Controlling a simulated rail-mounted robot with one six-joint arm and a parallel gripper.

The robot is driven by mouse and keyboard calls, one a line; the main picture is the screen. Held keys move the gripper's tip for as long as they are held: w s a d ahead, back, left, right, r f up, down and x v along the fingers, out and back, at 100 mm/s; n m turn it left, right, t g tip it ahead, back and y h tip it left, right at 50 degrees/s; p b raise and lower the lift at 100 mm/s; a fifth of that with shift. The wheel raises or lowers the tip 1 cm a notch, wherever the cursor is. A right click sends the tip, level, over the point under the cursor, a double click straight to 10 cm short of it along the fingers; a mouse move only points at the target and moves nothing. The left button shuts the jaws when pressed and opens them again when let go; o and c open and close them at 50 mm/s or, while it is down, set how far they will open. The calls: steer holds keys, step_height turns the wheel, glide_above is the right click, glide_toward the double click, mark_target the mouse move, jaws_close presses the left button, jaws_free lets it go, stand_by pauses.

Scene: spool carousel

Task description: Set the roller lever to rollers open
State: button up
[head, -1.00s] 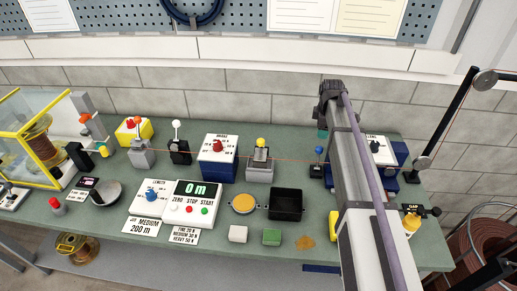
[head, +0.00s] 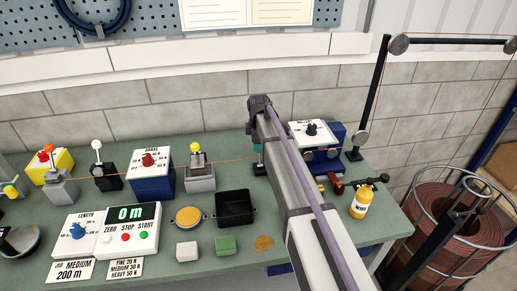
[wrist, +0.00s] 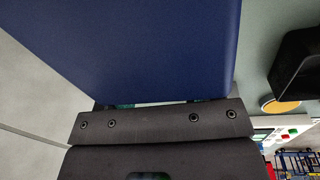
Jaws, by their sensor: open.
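A blue box with a white top plate (head: 299,128) stands at the back right in the head view. A dark lever or knob (head: 312,129) sits on its top, and round roller-like parts (head: 333,153) show on its front. Its lettering is too small to read, so I cannot confirm its setting. My gripper (head: 258,149) is mostly hidden behind my arm, left of this box; only a teal bit shows. In the wrist view, the dark gripper body (wrist: 160,123) lies close to a large plain blue surface (wrist: 150,45). No lever shows between the jaws, which are open.
The brake box (head: 152,184) and a yellow-knobbed lever (head: 195,148) stand left of my arm. A black tray (head: 235,207) and a yellow dish (head: 188,216) lie in front. An orange bottle (head: 361,202) stands right. A thin wire runs across the bench.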

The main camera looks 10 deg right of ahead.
steer(key=shift+r, duration=0.1)
steer(key=shift+c, duration=0.2)
jaws_close()
